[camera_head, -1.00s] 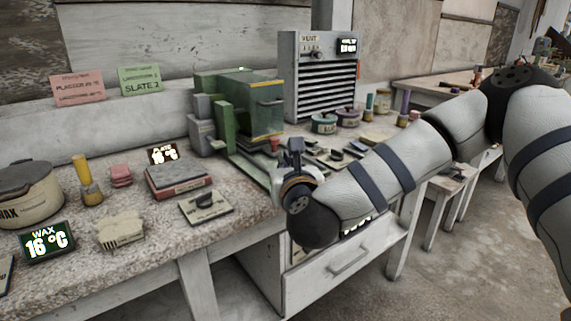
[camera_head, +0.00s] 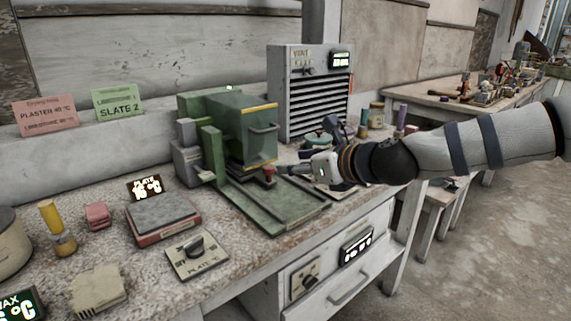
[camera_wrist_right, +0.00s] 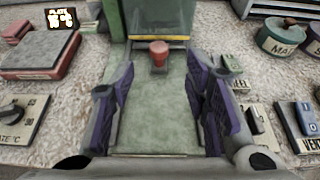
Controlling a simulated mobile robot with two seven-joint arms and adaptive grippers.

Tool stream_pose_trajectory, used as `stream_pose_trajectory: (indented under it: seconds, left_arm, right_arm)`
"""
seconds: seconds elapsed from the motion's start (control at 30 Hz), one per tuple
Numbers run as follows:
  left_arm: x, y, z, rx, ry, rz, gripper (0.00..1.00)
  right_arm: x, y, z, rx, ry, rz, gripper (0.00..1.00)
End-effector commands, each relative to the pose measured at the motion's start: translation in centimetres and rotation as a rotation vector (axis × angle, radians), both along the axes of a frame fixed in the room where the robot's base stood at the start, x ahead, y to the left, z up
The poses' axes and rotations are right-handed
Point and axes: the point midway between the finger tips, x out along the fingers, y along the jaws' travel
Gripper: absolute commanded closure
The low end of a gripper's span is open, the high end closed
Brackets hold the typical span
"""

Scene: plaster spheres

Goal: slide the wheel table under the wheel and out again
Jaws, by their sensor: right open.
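The wheel table (camera_head: 285,208) is a flat green plate on the bench, in front of the green machine housing. The wheel itself cannot be made out behind the guard. My right gripper (camera_head: 292,170) is just right of the knob in the head view. In the right wrist view its purple fingers (camera_wrist_right: 160,72) are spread, and the red knob (camera_wrist_right: 158,55) shows between and just beyond their tips, not gripped. My left gripper is not in view.
A plate warmer (camera_head: 163,220) and a dial panel (camera_head: 197,257) lie left of the table. A vent unit (camera_head: 310,92) stands behind. Several jars, including a green one (camera_head: 318,140), and small panels are close on the right. The table's front part is clear.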

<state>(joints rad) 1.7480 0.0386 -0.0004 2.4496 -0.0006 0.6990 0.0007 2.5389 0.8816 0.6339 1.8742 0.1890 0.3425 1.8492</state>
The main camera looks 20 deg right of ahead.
Motion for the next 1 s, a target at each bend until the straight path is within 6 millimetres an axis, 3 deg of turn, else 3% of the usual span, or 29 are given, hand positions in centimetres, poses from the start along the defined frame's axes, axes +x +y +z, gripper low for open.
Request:
stream_pose_trajectory:
  seconds: [0.03,0.33,0.5,0.73,0.93,1.0]
  left_arm:
    - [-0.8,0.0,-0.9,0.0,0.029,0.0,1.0]
    - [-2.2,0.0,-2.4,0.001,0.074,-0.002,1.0]
    - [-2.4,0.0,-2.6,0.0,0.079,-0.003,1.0]
    - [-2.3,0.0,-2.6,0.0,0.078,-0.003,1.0]
    - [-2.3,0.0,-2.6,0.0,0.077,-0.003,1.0]
    - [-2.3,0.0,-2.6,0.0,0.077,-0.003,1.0]
  right_arm:
    - [1.2,0.4,-2.1,-0.005,0.02,0.0,0.57]
    - [7.1,2.6,-4.4,-0.002,0.014,-0.002,0.57]
    - [8.4,3.0,-4.5,0.001,0.01,-0.003,0.57]
    - [8.5,3.1,-4.3,0.002,0.008,-0.003,0.57]
    - [8.5,3.1,-4.3,0.002,0.008,-0.003,1.0]
    - [8.5,3.1,-4.3,0.002,0.008,-0.003,1.0]
